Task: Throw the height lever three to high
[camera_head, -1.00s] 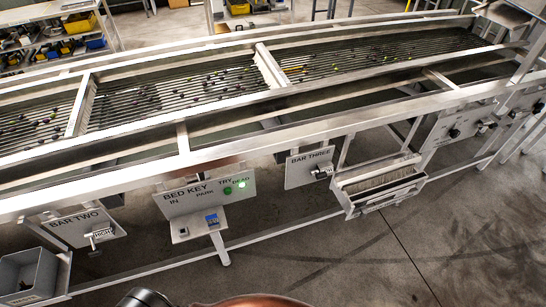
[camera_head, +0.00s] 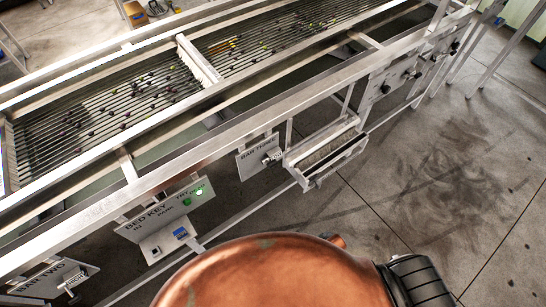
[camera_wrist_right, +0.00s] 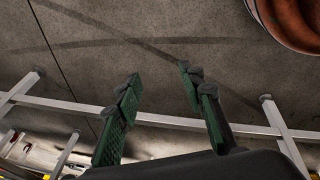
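The BAR THREE plate (camera_head: 257,157) hangs under the sizer's front rail, near the middle of the head view. Its lever (camera_head: 271,157) is a small dark and metal piece at the plate's right side; its setting is too small to read. My right gripper (camera_wrist_right: 158,88) shows in the right wrist view with its two green-padded fingers apart and nothing between them. Floor and frame rails lie beyond it; the lever cannot be made out there. My left gripper is not in the head view.
The roller sizer (camera_head: 215,112) runs diagonally across. A metal tray (camera_head: 325,155) sits just right of the BAR THREE plate. The BED KEY panel (camera_head: 165,218) with lit green lights and the BAR TWO plate (camera_head: 55,283) are to the left. Floor (camera_head: 430,180) at right is open.

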